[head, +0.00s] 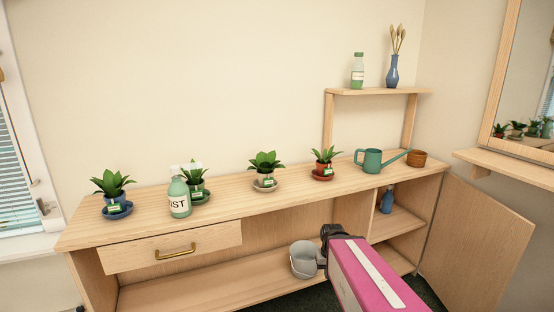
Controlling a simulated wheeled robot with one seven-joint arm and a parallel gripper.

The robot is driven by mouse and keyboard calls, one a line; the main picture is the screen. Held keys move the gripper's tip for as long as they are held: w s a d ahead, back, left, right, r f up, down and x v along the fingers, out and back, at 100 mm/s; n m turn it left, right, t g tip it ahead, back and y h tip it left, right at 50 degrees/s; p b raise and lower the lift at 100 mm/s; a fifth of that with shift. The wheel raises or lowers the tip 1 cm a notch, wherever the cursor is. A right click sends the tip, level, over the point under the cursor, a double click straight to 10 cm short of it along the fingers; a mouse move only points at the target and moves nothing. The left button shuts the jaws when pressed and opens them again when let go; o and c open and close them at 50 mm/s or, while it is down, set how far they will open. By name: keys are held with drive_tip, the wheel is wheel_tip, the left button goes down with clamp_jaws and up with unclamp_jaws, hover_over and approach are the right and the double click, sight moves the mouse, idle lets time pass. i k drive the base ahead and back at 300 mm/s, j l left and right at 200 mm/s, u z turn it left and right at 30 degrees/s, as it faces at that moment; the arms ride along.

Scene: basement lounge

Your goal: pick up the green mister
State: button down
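The green mister (179,199) stands upright on the sideboard top, left of centre, above the drawer. It is a pale green bottle with a white label on which "IST" can be read. A pale, blurred shape shows above it, in front of a potted plant. My gripper (328,243) is at the dark end of my pink arm, low in front of the sideboard. It is well to the right of the mister and below it, apart from it. Its fingers are not clear, so I cannot tell if it is open or shut.
Several potted plants (265,162) stand along the sideboard top (225,202), with one close behind the mister. A teal watering can (372,160) and a brown pot (417,158) are at right. A grey bucket (303,260) is beside my gripper. A cabinet door (480,245) hangs open.

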sight(179, 200)
drive_tip(key=u, duration=1.55)
drive_tip(key=j+z, duration=0.35)
drive_tip(key=k+j+z, duration=0.15)
drive_tip(key=j+z, duration=0.15)
drive_tip(key=j, duration=0.15)
drive_tip(key=k+j+z, duration=0.15)
drive_tip(key=j+z, duration=0.2)
drive_tip(key=k+j+z, duration=0.2)
drive_tip(key=j+z, duration=0.15)
